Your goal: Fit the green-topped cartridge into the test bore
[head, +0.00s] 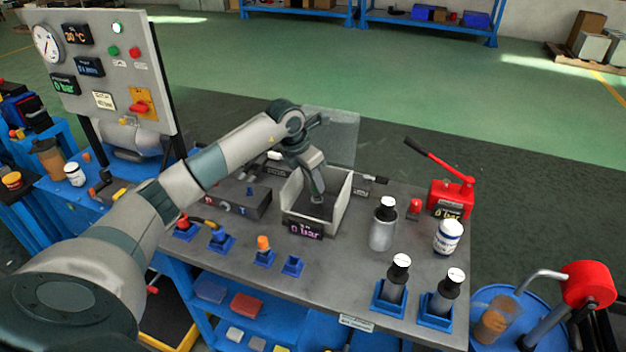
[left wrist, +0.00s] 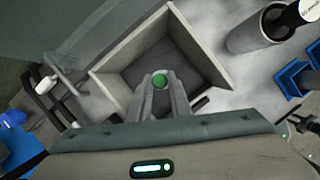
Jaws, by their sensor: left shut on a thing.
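My left gripper (head: 317,196) reaches down into an open grey box (head: 340,206) with a "0 bar" display (head: 306,229) on its front. In the left wrist view its fingers (left wrist: 161,84) are shut on the green-topped cartridge (left wrist: 160,81), whose round green top shows between the fingertips. In the head view the gripper hides the cartridge. The box's pale walls (left wrist: 118,82) and dark floor also show in the left wrist view. I cannot make out the test bore or whether the cartridge touches it. My right gripper is not in view.
Blue holders stand along the front; one (head: 292,266) is empty and another holds an orange-topped cartridge (head: 264,244). A metal cylinder (head: 382,232) with a black-and-white top stands right of the box. A red hand pump (head: 452,196) and white jar (head: 448,237) stand beyond it.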

